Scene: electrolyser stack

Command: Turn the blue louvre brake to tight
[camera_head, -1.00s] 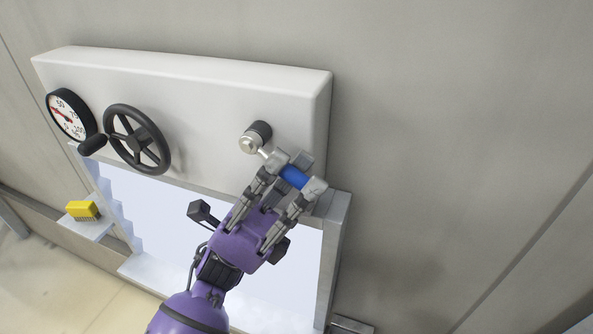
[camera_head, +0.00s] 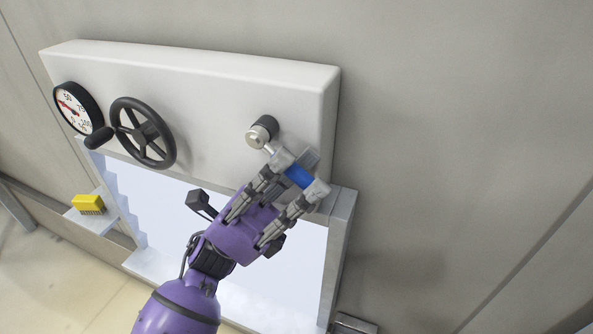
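The blue louvre brake is a lever with a blue grip (camera_head: 300,176) and a grey rod, running down and right from a round dark and silver hub (camera_head: 261,133) on the white panel. My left gripper (camera_head: 299,175) is at the lever, with its fingers spread wide and one fingertip toward each end of the visible blue part. Blue shows in the gap between the fingertips. Whether the pads touch the lever is unclear, and the fingertips hide parts of it. My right gripper is not in view.
The white panel (camera_head: 200,85) also carries a black handwheel (camera_head: 143,132) and a round gauge (camera_head: 76,108) at its left. A pale framed opening is below the panel. Bare grey wall lies to the right.

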